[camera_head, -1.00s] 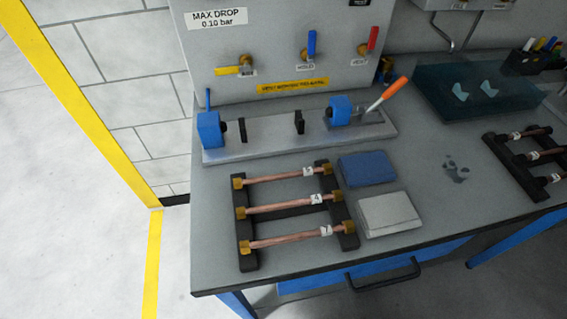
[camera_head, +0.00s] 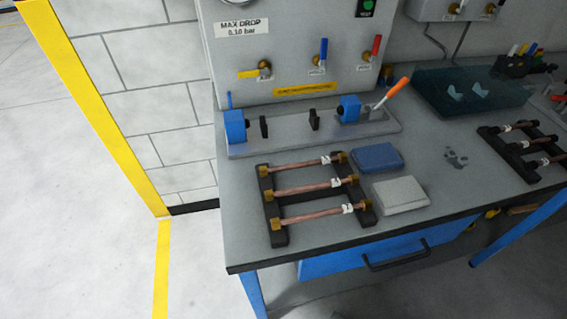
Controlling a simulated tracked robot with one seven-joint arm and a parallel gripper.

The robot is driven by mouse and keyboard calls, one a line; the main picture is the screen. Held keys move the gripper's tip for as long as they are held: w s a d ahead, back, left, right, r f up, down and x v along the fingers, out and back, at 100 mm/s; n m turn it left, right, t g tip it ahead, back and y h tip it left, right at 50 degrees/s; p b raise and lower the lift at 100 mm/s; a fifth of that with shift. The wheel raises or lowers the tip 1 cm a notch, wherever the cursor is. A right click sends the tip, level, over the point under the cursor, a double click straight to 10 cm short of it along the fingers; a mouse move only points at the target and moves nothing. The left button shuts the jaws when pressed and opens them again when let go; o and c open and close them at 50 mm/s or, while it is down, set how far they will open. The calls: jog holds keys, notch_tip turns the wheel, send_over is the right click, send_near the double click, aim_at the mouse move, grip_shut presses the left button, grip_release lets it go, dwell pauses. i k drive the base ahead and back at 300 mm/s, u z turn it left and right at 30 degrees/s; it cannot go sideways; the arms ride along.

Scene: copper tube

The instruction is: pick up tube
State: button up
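Three copper tubes with brass end fittings and white number tags lie across a black rack near the left front of the grey workbench. The back tube (camera_head: 300,166), the middle tube (camera_head: 305,189) and the front tube (camera_head: 312,217) lie roughly parallel, running left to right. The rack (camera_head: 278,238) has two dark bars under the tube ends. The numbers on the tags are too small to read surely now. My gripper is not in view, and nothing touches the tubes.
A blue pad (camera_head: 376,157) and a whitish pad (camera_head: 401,194) lie right of the rack. Behind stands a test fixture (camera_head: 285,138) with blue clamps and an orange-handled lever (camera_head: 391,93). A second tube rack (camera_head: 517,160) and a teal tray (camera_head: 430,95) are further right.

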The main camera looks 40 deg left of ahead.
aim_at(342, 157)
jog(key=u, duration=0.1)
jog(key=i, duration=0.2)
jog(key=u, duration=2.55)
jog(key=k, duration=0.5)
jog(key=z, duration=0.6)
jog(key=k, duration=0.6)
jog(key=z, duration=0.3)
jog(key=i, duration=1.05)
jog(key=u, duration=0.1)
